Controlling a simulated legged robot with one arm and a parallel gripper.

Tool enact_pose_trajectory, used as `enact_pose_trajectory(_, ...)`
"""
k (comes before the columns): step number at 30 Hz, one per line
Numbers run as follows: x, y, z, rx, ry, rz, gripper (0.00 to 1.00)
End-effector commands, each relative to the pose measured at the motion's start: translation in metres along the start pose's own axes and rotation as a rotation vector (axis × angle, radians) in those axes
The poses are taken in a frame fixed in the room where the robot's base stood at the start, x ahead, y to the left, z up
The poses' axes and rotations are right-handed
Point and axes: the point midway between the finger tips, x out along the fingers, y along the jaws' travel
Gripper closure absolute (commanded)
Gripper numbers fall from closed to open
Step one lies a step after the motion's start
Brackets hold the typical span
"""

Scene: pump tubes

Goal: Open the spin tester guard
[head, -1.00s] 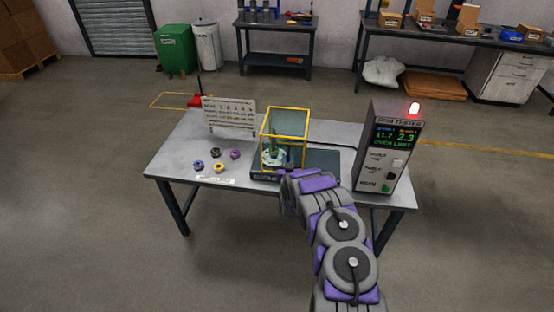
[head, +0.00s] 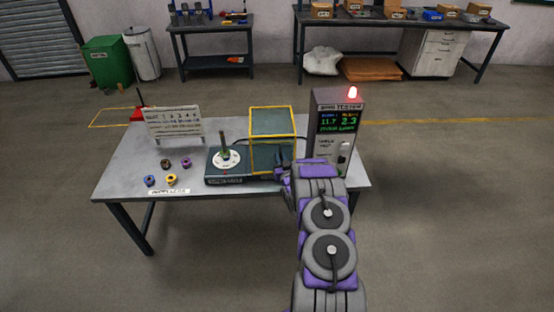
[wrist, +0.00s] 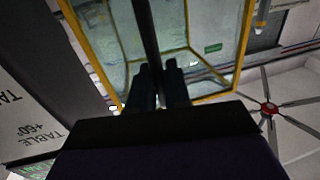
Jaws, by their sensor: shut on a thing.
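The spin tester guard (head: 272,124) is a clear box with a yellow frame. In the head view it stands over the right part of the dark tester base (head: 214,180), to the right of the white turntable (head: 227,160), which is uncovered and carries a green upright part. My gripper (head: 286,171) is at the guard's lower right front, partly hidden by my arm. In the wrist view the guard's yellow frame (wrist: 247,45) fills the upper middle, and my gripper (wrist: 157,85) is shut on a dark bar, likely the guard's handle.
The spin tester console (head: 335,130) with a lit red lamp stands at the table's right, close to my arm. Several coloured rings (head: 171,180) lie on the left of the table (head: 120,175). A white board (head: 173,121) stands behind them.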

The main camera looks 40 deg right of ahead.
Motion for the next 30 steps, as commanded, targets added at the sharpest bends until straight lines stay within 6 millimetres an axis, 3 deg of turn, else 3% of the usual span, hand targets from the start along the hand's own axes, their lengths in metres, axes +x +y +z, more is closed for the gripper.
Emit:
enact_pose_trajectory(5,0.000,0.000,0.001,0.001,-0.003,0.000,1.00)
enact_pose_trajectory(6,0.000,0.000,0.001,0.001,-0.003,0.000,0.82)
enact_pose_trajectory(10,0.000,0.000,0.001,0.001,-0.002,0.000,0.70)
enact_pose_trajectory(20,-0.003,0.001,0.001,0.001,-0.001,0.000,0.70)
enact_pose_trajectory(30,-0.049,0.001,0.003,0.003,-0.010,0.001,0.70)
